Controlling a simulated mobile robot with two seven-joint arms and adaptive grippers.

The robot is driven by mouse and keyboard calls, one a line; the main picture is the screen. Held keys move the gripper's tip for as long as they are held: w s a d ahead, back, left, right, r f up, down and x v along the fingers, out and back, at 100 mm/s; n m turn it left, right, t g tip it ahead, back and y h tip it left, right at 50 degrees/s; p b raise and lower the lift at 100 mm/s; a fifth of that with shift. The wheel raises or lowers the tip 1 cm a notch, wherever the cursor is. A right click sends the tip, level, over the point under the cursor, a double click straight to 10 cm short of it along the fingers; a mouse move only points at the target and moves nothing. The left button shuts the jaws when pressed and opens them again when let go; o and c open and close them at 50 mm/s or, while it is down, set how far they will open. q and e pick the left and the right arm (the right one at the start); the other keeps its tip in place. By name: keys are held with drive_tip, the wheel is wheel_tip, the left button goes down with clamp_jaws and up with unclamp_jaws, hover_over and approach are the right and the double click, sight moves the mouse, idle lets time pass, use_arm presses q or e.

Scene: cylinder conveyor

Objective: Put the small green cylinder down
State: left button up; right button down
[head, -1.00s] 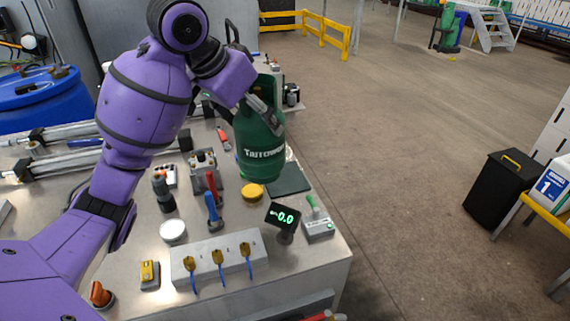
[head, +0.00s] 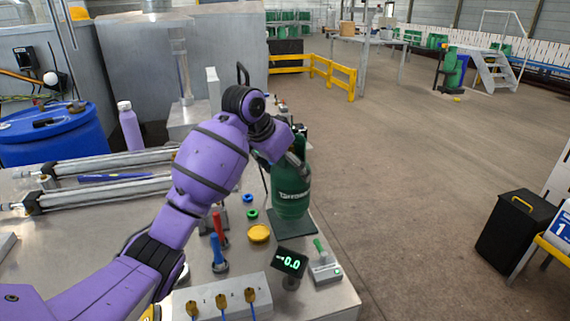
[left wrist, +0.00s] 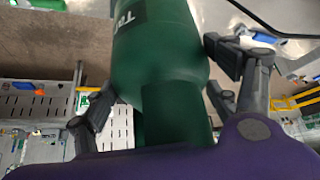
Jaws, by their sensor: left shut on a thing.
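The small green cylinder (head: 291,195) hangs upright below my left gripper (head: 287,160) in the head view. Its base overlaps the dark square pad (head: 297,229) in the picture; I cannot tell whether they touch. The small display (head: 290,263) reads about 0.0. In the left wrist view, the green cylinder (left wrist: 160,55) stands between the fingers of the left gripper (left wrist: 160,85), which is shut on its upper part. Some of the cylinder's top is hidden by my arm. My right gripper is not in view.
A yellow round button (head: 259,234), a red-handled tool (head: 220,230) and a small box with a green lever (head: 325,268) stand around the pad. The bench's right edge is close, with open floor beyond. Steel tubes (head: 110,190) lie at the left.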

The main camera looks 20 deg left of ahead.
use_arm(q)
drive_tip(key=shift+w+d+f, duration=0.1)
drive_tip(key=shift+w, duration=0.25)
drive_tip(key=shift+w+f, duration=0.15)
drive_tip(key=shift+f, duration=1.5)
drive_tip(key=o, duration=2.1)
drive_tip(key=shift+f, duration=0.2)
drive_tip(key=v, duration=1.2)
drive_tip(key=shift+r, duration=6.5)
